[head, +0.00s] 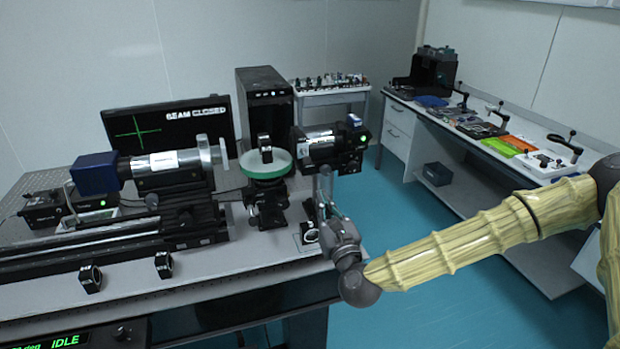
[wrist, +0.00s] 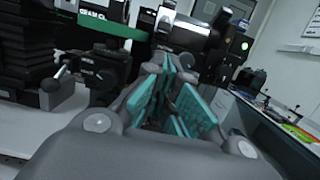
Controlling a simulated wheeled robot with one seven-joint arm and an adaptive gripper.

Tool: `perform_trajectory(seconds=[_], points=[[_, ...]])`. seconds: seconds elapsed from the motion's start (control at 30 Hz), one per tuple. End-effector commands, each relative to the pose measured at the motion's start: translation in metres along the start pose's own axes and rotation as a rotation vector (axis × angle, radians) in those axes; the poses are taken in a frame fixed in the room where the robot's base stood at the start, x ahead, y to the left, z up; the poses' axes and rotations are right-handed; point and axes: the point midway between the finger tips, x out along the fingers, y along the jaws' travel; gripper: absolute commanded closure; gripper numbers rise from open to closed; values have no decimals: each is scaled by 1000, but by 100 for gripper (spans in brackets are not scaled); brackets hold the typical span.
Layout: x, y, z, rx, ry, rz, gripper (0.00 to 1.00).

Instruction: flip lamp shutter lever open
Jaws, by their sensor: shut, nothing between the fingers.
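The lamp (head: 325,143), a black and silver cylinder housing with a lit green light, stands at the right end of the optical table. It also shows at the top of the wrist view (wrist: 190,34). I cannot clearly make out its shutter lever in either view. My gripper (head: 324,178) is just below and in front of the lamp, fingers pointing up toward it. In the wrist view its teal-padded fingers (wrist: 176,70) are shut and empty, and they hide part of the area below the lamp. Contact with the lamp cannot be told.
The monitor (head: 170,125) reads "BEAM CLOSED". A round green-rimmed stage (head: 266,168) stands left of the lamp, and a long rail with a silver tube (head: 175,162) lies farther left. Blue floor is open to the right.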

Motion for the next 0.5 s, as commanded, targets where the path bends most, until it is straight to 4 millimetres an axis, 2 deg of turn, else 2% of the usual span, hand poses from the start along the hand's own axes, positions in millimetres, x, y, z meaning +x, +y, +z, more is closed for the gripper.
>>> perform_trajectory(seconds=[0.13, 0.27, 0.5], points=[[3, 0, 0, -2, 1, 1, 100], [13, 0, 2, -3, 1, 1, 100], [51, 1, 3, -4, 1, 1, 100]])
